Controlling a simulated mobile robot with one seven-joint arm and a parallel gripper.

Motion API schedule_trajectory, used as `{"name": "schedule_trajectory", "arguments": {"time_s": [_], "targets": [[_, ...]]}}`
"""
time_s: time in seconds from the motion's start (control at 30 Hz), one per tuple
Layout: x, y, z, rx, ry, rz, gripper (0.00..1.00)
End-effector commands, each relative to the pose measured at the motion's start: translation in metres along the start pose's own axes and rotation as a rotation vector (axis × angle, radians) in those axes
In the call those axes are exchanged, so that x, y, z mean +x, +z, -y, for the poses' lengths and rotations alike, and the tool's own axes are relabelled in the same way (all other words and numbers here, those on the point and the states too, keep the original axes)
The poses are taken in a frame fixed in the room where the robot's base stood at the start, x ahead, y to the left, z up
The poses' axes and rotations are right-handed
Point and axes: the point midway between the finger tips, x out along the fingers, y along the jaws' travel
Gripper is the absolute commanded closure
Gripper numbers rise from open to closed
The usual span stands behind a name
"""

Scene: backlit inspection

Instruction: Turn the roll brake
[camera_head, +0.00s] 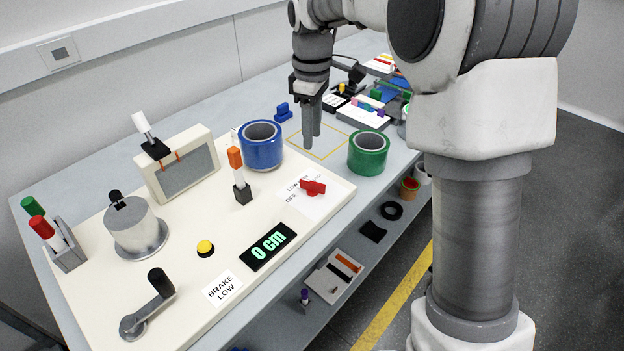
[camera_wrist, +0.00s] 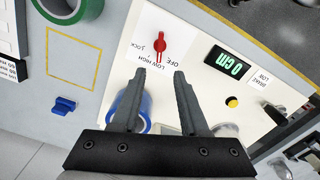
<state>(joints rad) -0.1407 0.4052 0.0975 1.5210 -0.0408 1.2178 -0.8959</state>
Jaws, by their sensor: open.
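The red knob (camera_head: 313,187) sits on a white label card (camera_head: 300,206) with words around it, at the right side of the cream board. In the wrist view the red knob (camera_wrist: 159,43) stands ahead of my fingertips, and the words OFF, LOW, HIGH and LOCK show on its card. A card reading BRAKE LOW (camera_head: 222,287) lies near the board's front edge. My gripper (camera_head: 312,140) is open and empty, pointing down behind the knob and apart from it. Both fingers also show in the wrist view (camera_wrist: 160,76).
A blue tape roll (camera_head: 262,153) and a green tape roll (camera_head: 368,161) stand near my gripper. The board holds an orange-topped post (camera_head: 236,160), a yellow button (camera_head: 205,248), a display (camera_head: 268,247) reading 0 cm and a black-handled crank (camera_head: 160,283).

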Motion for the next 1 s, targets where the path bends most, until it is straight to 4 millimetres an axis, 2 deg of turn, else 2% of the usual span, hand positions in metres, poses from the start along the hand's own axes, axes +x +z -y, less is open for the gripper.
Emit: {"name": "schedule_trajectory", "arguments": {"time_s": [0.03, 0.1, 0.5, 0.73, 1.0], "targets": [[0.015, 0.001, 0.001, 0.000, -0.005, 0.003, 0.56], [0.030, 0.001, 0.001, 0.001, -0.004, 0.003, 0.56], [0.113, 0.001, 0.001, 0.001, -0.003, 0.002, 0.56], [0.138, 0.000, 0.001, 0.002, -0.001, 0.001, 0.56], [0.141, 0.000, 0.000, 0.002, 0.000, 0.000, 0.56]]}}
